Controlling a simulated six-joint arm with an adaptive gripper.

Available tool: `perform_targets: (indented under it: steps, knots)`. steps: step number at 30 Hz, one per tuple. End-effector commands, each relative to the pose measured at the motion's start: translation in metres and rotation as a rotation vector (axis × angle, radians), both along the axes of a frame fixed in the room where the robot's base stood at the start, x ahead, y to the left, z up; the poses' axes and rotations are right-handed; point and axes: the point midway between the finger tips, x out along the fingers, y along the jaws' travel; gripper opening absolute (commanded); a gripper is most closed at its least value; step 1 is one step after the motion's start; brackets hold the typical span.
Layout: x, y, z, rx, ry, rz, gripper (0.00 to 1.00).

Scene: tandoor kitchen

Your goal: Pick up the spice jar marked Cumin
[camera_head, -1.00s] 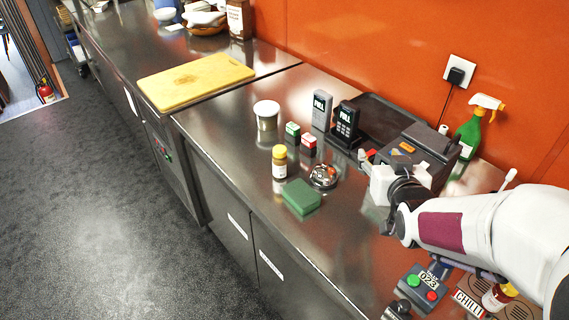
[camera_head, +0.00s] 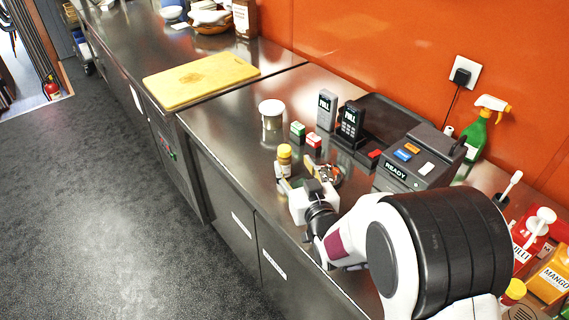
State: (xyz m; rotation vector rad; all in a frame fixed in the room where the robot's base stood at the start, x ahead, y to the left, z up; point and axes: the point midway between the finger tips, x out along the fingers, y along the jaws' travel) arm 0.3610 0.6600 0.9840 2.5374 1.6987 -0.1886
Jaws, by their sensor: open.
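A small spice jar with a yellow lid (camera_head: 284,161) stands upright on the steel counter, left of centre. Its label is too small to read, so I cannot tell whether it says Cumin. My gripper (camera_head: 297,177) is open and empty, low over the counter just in front of and to the right of the jar. Its fingers point toward the jar, and I cannot tell whether one touches it. Another yellow-lidded jar (camera_head: 513,291) is at the lower right, partly hidden by my arm.
A metal dish (camera_head: 328,175) is right beside my gripper. A white-lidded canister (camera_head: 271,121) and green and red boxes (camera_head: 298,130) stand behind the jar. The READY terminal (camera_head: 412,172) is to the right. Counter left of the jar is clear.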

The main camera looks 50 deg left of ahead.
Motion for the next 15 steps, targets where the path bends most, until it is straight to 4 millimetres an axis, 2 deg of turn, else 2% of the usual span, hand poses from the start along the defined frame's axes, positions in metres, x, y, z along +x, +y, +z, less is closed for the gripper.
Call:
perform_targets:
  steps: [8,15]
  knots:
    - [0.001,0.001,0.000,-0.001,0.000,-0.001,0.46]
    - [0.006,0.012,-0.003,-0.002,0.001,-0.001,0.46]
